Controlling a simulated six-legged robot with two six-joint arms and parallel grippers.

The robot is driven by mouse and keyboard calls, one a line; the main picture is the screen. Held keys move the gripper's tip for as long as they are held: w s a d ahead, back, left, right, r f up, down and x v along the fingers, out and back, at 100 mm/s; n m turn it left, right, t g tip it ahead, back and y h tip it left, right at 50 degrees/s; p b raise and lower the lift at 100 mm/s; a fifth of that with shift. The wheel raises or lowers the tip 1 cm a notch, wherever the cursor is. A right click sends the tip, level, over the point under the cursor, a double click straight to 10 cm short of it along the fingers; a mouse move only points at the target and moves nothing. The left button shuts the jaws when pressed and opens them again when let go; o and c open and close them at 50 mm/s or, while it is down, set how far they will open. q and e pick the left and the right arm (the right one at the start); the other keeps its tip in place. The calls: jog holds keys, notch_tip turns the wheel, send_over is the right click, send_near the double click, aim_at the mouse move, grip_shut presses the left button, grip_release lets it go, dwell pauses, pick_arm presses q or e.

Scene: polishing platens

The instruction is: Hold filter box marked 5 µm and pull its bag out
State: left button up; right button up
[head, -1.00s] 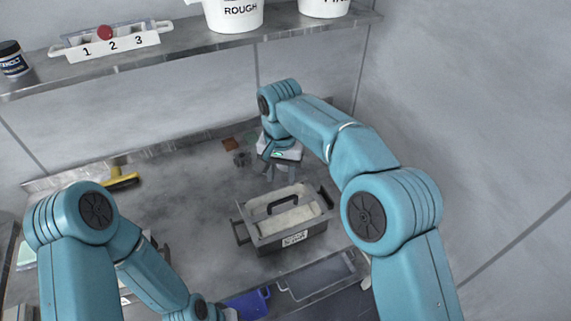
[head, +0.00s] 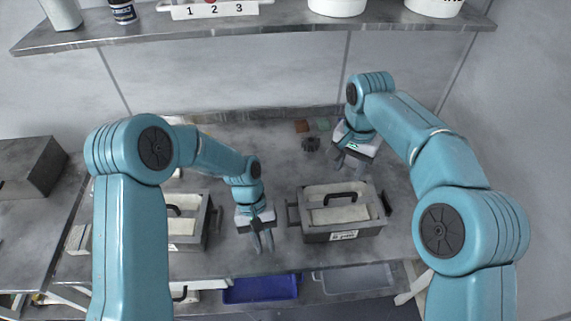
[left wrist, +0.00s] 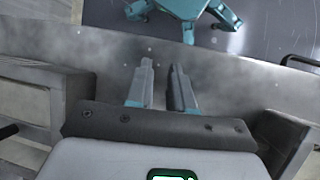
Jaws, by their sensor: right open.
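A grey filter box (head: 315,236) with a black handle (head: 340,197) and a pale bag (head: 340,214) inside stands right of centre in the head view; its white front label is too small to read. A second similar box (head: 203,225) stands to the left, partly behind my left arm. My left gripper (head: 262,243) points down between the two boxes, open and touching neither. In the left wrist view its fingers (left wrist: 165,88) are apart with nothing between them. My right gripper (head: 350,162) is open behind the right box, apart from it.
A blue tray (head: 262,289) and a grey tray (head: 355,279) lie below the bench's front edge. A dark knob-like item (head: 311,144) and a brown block (head: 302,126) sit at the back. A shelf (head: 290,32) with containers runs above. The bench behind my left gripper is clear.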

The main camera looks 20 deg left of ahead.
pick_arm(q)
jog(key=y, duration=0.1)
send_near(287, 209)
jog(key=s+f, duration=0.4)
jog(key=s, duration=0.1)
jog(key=w+r+y, duration=0.1)
jog(key=w+r, duration=0.5)
jog(key=r, duration=0.1)
jog(key=x, duration=1.6)
jog(key=shift+w+d, duration=0.1)
grip_shut()
jog(key=shift+r, duration=0.1)
jog(key=shift+o, duration=2)
grip_release()
